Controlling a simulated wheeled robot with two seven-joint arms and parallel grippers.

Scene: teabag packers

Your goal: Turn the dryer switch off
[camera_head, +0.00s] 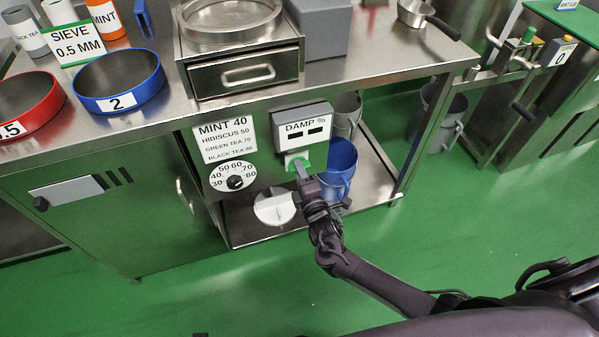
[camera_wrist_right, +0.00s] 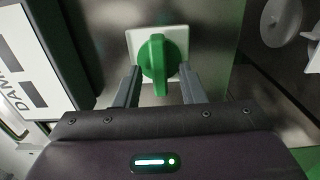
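The dryer switch (camera_wrist_right: 158,68) is a green knob on a white plate, standing upright in the right wrist view. In the head view the switch (camera_head: 296,158) shows as a green and white patch below the DAMP % display (camera_head: 303,124), partly hidden by my gripper. My right gripper (camera_wrist_right: 160,88) is open, with one finger on each side of the green knob and visible gaps between them. It also shows in the head view (camera_head: 300,170), reaching up to the switch from below. My left gripper is not in view.
A temperature dial (camera_head: 233,178) and a label sheet (camera_head: 225,138) are left of the switch. A white round knob (camera_head: 274,207) is below. A blue jug (camera_head: 340,165) stands close on the right, on the lower shelf. The green floor (camera_head: 220,295) in front is clear.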

